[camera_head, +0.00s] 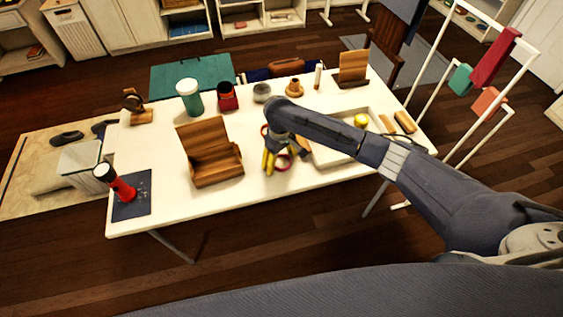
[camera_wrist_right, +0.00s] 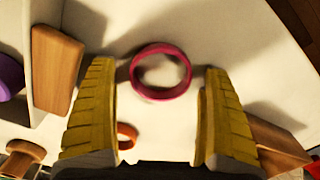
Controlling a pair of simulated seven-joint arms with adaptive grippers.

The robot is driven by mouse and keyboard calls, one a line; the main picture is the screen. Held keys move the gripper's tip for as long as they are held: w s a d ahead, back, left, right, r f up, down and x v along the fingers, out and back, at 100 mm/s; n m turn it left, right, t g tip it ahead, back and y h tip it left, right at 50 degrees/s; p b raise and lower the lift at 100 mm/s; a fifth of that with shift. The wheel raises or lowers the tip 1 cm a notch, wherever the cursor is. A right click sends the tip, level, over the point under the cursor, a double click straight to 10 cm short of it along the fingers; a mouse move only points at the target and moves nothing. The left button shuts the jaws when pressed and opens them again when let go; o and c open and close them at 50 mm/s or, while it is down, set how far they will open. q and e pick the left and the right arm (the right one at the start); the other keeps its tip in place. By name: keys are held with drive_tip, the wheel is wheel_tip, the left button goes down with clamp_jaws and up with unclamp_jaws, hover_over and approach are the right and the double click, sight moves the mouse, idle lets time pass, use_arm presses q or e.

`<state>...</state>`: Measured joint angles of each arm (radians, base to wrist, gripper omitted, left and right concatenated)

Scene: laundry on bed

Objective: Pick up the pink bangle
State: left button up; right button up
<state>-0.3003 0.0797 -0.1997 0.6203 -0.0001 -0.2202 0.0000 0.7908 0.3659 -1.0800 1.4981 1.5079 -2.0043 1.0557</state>
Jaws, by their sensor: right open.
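The pink bangle (camera_head: 283,169) lies on the white table (camera_head: 235,205) near its front edge, right of the wooden box. In the right wrist view the bangle (camera_wrist_right: 161,94) is a whole ring, flat on the white top, ahead of and between the two yellow fingers. My right gripper (camera_head: 285,162) is open and empty, pointing down over the bangle. Its fingers (camera_wrist_right: 159,85) stand apart on either side of the ring, with gaps at both sides. How high the tips are above the table is hard to tell. My left gripper is not in view.
A wooden box (camera_head: 211,168) stands left of my right gripper. A shallow tray (camera_head: 330,157) with a yellow item (camera_head: 361,120) lies to the right. A small orange ring (camera_wrist_right: 127,143) is close to my left-hand finger in the wrist view.

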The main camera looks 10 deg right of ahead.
drive_tip(key=c, duration=1)
